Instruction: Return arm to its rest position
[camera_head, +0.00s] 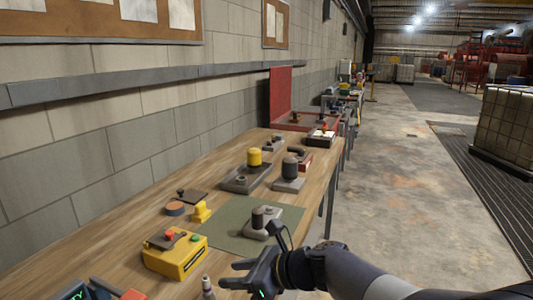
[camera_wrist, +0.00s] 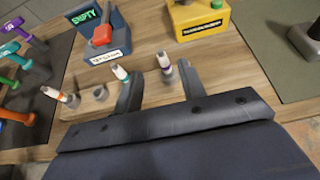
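My gripper (camera_head: 232,275) is at the lower middle of the head view, over the near front edge of the workbench (camera_head: 100,255). Its two dark fingers also show in the wrist view (camera_wrist: 159,82). My arm reaches in from the lower right of the head view.
A yellow box with red and green buttons (camera_head: 175,252) stands left of my gripper. A grey-based part (camera_head: 262,228) sits on the green mat (camera_head: 225,238) beyond. A blue box labelled EMPTY (camera_wrist: 97,35) and coloured-handled tools (camera_wrist: 20,85) lie nearby.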

